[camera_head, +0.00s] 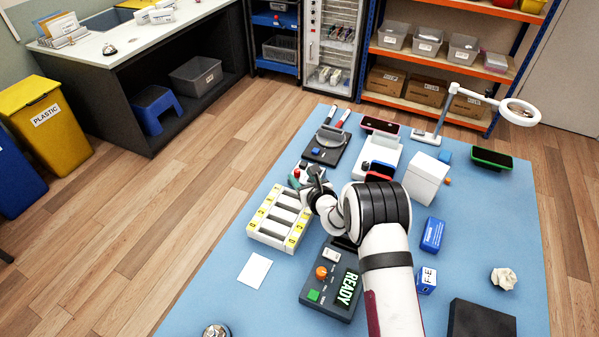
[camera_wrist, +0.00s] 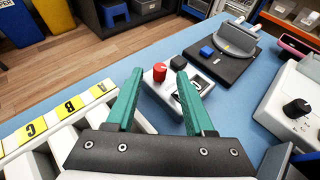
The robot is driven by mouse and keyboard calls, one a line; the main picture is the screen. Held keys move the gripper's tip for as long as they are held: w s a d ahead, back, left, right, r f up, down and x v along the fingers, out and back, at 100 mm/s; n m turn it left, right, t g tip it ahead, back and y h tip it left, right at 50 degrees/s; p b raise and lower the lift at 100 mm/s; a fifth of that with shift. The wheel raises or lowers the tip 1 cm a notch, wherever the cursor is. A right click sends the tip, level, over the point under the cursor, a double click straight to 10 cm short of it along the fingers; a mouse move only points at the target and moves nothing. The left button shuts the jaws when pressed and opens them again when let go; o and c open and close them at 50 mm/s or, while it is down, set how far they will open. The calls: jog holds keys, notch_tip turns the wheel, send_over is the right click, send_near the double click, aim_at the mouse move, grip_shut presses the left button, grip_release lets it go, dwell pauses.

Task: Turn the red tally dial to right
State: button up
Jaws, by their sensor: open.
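The red tally dial (camera_wrist: 160,72) stands upright on a small white box (camera_wrist: 168,91) in the wrist view, beside a black part with a white mark. In the head view the red dial (camera_head: 296,172) shows just beyond my gripper. My gripper (camera_wrist: 156,80) has two green fingers, spread apart and empty. In the wrist view the dial appears between the fingertips, a little beyond them. I cannot tell whether a finger touches the box. In the head view my gripper (camera_head: 313,177) hangs by the far end of the slotted white rack, and partly hides the dial's box.
The slotted rack (camera_head: 278,220) with yellow letter labels lies just below my gripper. A black device with a blue block (camera_head: 326,146) stands beyond the dial. A white unit with a black knob (camera_wrist: 297,108) is to the right.

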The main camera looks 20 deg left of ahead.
aim_at(297, 173)
jog(key=shift+x, duration=1.45)
jog(key=shift+r, duration=0.1)
grip_shut()
